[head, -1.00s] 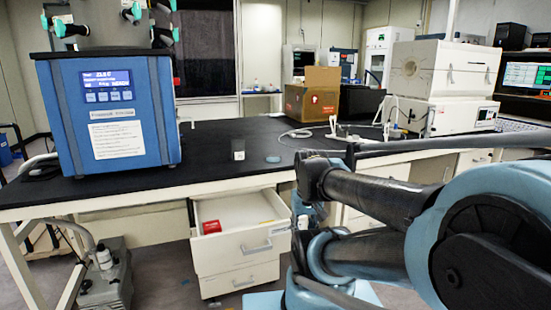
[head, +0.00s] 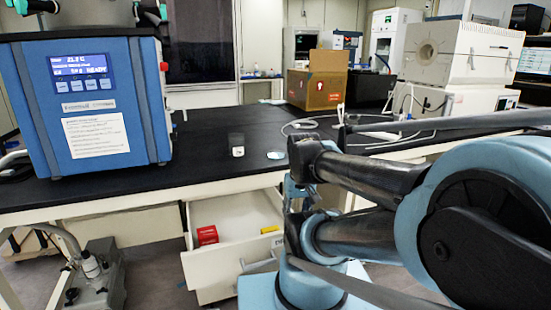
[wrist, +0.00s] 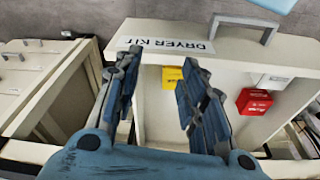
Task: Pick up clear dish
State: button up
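The clear dish (head: 276,155) looks like a small, flat, round, pale disc. It lies on the black bench top near its front edge in the head view, just right of a small dark block with a white label (head: 237,145). The dish is not visible in the wrist view. My gripper (wrist: 158,70) shows in the wrist view with its two fingers apart and nothing between them. It is above the open drawer labelled DRYER KIT (wrist: 235,62), away from the dish.
The drawer holds a red box (wrist: 254,101) and a yellow item (wrist: 172,78). A blue freeze dryer (head: 92,105) stands at the left of the bench (head: 200,140). A cardboard box (head: 316,88), a cable and a white furnace (head: 462,52) are further back right.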

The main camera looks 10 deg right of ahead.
jog(key=o, duration=0.9)
notch_tip(320, 180, up, 2)
jog(key=shift+r+m, duration=0.1)
jog(key=shift+m, duration=0.2)
jog(key=shift+c, duration=0.2)
jog(key=shift+o, duration=0.4)
jog(key=w+r+m+g, duration=0.1)
jog(key=w+r+m, duration=0.7)
jog(key=w+r, duration=0.6)
jog(key=shift+w+a+m, duration=0.2)
jog(key=shift+w+m, duration=0.1)
jog(key=shift+m, duration=0.1)
notch_tip(320, 180, up, 8)
jog(key=m+g, duration=0.1)
jog(key=m, duration=1)
send_over(276, 154)
jog(key=s+a, duration=0.1)
jog(key=s, duration=0.1)
notch_tip(276, 154, down, 12)
jog(key=shift+w+a+r, duration=0.1)
jog(key=shift+w+d+f, duration=0.1)
jog(key=shift+f, duration=1.2)
jog(key=shift+d+f, duration=0.1)
jog(key=shift+f, duration=1.2)
